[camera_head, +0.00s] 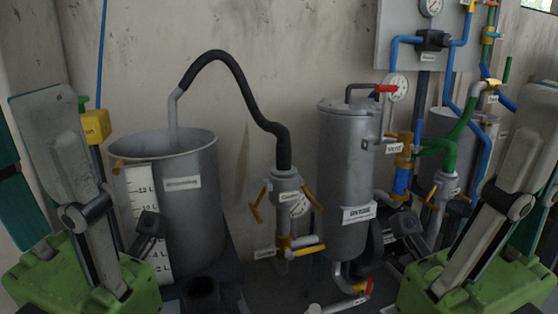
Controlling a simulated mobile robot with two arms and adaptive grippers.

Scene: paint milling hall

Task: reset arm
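My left gripper (48,135) is at the left edge, above a green housing (80,285). A pale grey finger-like part stands up from it. My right gripper (520,150) is at the right edge in a similar pose, above another green housing (470,288). Each is seen from an angle that hides the gap between its fingers, so I cannot tell whether it is open or shut. I see nothing held in either one. Both look apart from the equipment behind, though the right one overlaps part of it in the picture.
An open grey tank (192,205) with a level scale (145,195) stands behind on the left. A black hose (240,85) runs to a valve fitting (286,200). A grey cylinder (345,170) stands in the middle. Blue and green pipes (468,125) and gauges crowd the right.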

